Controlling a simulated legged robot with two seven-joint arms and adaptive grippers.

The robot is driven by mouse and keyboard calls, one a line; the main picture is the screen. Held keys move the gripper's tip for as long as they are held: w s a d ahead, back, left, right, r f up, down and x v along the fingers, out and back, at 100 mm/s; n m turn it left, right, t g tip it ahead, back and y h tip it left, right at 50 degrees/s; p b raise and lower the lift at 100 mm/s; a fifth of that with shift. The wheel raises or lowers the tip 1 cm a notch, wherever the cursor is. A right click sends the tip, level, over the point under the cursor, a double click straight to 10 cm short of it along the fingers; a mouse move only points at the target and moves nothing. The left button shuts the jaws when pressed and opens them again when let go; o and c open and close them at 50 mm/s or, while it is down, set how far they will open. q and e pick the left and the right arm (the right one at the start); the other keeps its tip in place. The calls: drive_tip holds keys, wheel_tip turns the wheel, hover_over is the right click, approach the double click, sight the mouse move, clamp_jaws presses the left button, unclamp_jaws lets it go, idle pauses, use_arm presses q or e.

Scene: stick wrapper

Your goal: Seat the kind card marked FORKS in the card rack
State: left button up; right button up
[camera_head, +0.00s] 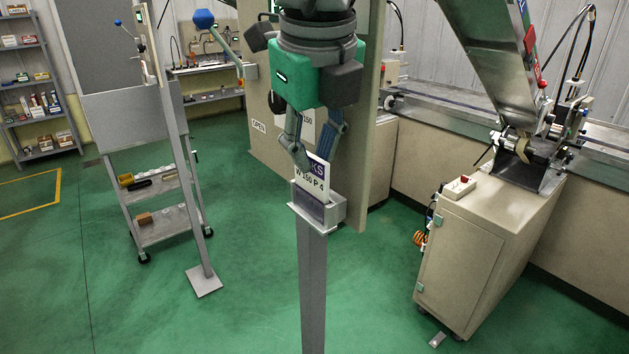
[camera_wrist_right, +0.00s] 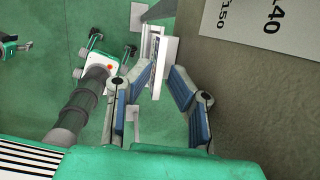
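The kind card (camera_head: 316,177) is white, with "KS" on a dark patch and "W 150 P 4" below; the rest of its top word is hidden behind a finger. It stands upright at the card rack (camera_head: 337,212), a small grey holder on a post. Whether its lower edge is fully down is unclear. My right gripper (camera_head: 312,160) points down from above, fingertips closed on the card's two sides. The right wrist view shows the card (camera_wrist_right: 167,62) between the fingers. A green part at that view's left edge looks like my left gripper (camera_wrist_right: 10,46); its fingers are unclear.
A beige panel (camera_head: 357,130) stands close behind the rack, beside my right gripper. A beige cabinet (camera_head: 470,250) with a steel chute is on the right. A grey stand (camera_head: 130,120) and a shelf cart (camera_head: 165,228) are on the left. Green floor around the post is clear.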

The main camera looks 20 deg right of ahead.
sight(311, 186)
drive_tip(key=shift+w+a+f, duration=0.25)
drive_tip(key=shift+f, duration=0.3)
drive_tip(key=shift+w+a+f, duration=0.2)
drive_tip(key=shift+a+f, duration=0.05)
drive_tip(key=shift+f, duration=0.3)
drive_tip(key=shift+d, duration=0.3)
clamp_jaws()
drive_tip(key=shift+s+d, duration=0.1)
drive_tip(key=shift+d, duration=0.1)
